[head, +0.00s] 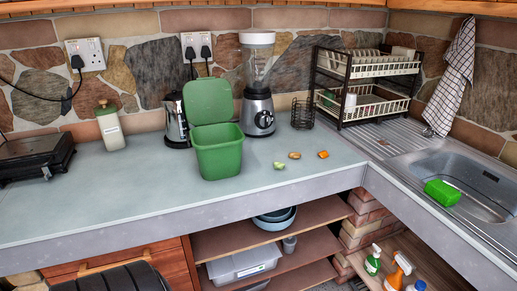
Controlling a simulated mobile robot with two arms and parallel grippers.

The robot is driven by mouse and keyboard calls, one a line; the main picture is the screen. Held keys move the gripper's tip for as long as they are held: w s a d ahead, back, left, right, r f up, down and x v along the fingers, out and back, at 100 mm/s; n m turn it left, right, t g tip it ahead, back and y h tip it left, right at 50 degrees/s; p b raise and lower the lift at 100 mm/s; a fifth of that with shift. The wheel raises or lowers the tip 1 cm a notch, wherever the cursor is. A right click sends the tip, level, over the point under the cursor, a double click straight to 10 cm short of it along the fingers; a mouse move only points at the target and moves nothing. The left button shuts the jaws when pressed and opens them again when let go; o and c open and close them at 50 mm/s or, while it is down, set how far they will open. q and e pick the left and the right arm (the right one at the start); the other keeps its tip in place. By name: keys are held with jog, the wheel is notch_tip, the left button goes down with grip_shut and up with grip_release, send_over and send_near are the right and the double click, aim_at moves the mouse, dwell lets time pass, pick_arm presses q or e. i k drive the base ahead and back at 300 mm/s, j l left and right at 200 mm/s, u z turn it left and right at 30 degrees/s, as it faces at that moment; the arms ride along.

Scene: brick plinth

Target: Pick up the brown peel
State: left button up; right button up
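Three small peel-like scraps lie on the grey-green counter (120,195), to the right of the open green bin. The middle one is a small brownish-tan peel (294,155); I take it as the brown peel. A pale green scrap (279,165) lies just to its left and nearer the front. An orange scrap (323,154) lies to its right. The three are apart from each other. Neither of my grippers shows in this view.
The green bin (219,155) stands with its lid up. Behind the scraps are a blender (257,105) and a dark wire holder (302,112). A dish rack (365,88) and sink (470,180) are at the right. The counter in front of the scraps is clear.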

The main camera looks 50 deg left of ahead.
aim_at(293, 155)
jog(key=u, duration=1.2)
